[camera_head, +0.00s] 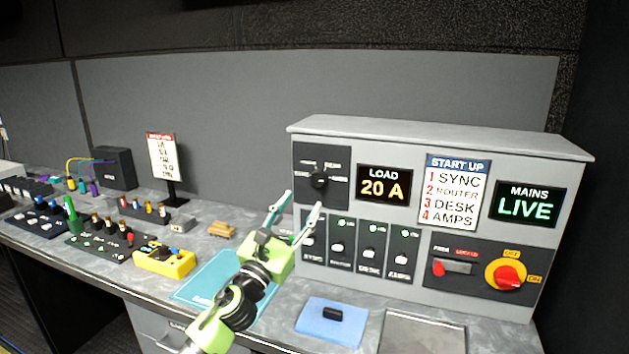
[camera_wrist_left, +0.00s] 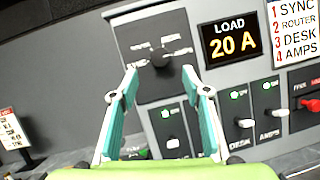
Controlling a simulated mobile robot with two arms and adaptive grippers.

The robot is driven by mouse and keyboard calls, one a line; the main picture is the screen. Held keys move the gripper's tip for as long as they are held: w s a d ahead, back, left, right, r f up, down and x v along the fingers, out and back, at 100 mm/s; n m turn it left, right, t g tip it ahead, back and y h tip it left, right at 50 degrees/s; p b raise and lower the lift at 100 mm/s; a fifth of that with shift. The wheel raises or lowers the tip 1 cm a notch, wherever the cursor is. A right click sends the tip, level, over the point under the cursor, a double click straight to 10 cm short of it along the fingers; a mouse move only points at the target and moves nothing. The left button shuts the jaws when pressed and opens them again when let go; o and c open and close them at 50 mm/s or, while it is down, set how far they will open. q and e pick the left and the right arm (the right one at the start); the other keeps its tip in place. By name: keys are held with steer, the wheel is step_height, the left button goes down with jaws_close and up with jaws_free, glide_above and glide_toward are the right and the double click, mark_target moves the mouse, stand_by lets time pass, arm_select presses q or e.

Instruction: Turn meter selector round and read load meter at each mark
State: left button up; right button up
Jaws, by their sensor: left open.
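The meter selector (camera_head: 319,181) is a black round knob with several marks around it on a dark plate at the panel's upper left. It also shows in the left wrist view (camera_wrist_left: 160,58), beyond and between my fingertips. The load meter (camera_head: 384,186) reads "LOAD 20 A" in yellow; it shows too in the left wrist view (camera_wrist_left: 233,38). My left gripper (camera_head: 303,205) is open and empty, in front of the panel and a little below the selector, apart from it. The exact direction of the knob's pointer is too small to tell. My right gripper is not in view.
Below the meter sit several breaker switches (camera_head: 371,249) with green lights. A mains display (camera_head: 526,204) reads "LIVE", above a red rotary switch (camera_head: 507,277). A blue pad (camera_head: 311,327) with a black block lies in front. A yellow box (camera_head: 165,262) and control boards stand left.

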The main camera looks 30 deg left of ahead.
mark_target(316, 181)
arm_select(q)
steer(key=p+x, duration=0.1)
steer(key=x, duration=0.5)
steer(key=shift+w+r+p, duration=0.25)
steer(key=shift+w+p, duration=0.05)
steer(key=shift+w, duration=0.05)
steer(key=shift+w+a+r, duration=0.1)
steer(key=shift+w, duration=0.55)
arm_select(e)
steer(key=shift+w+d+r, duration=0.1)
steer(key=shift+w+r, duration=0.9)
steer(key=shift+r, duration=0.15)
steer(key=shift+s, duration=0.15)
arm_select(q)
steer(key=c, duration=1.1)
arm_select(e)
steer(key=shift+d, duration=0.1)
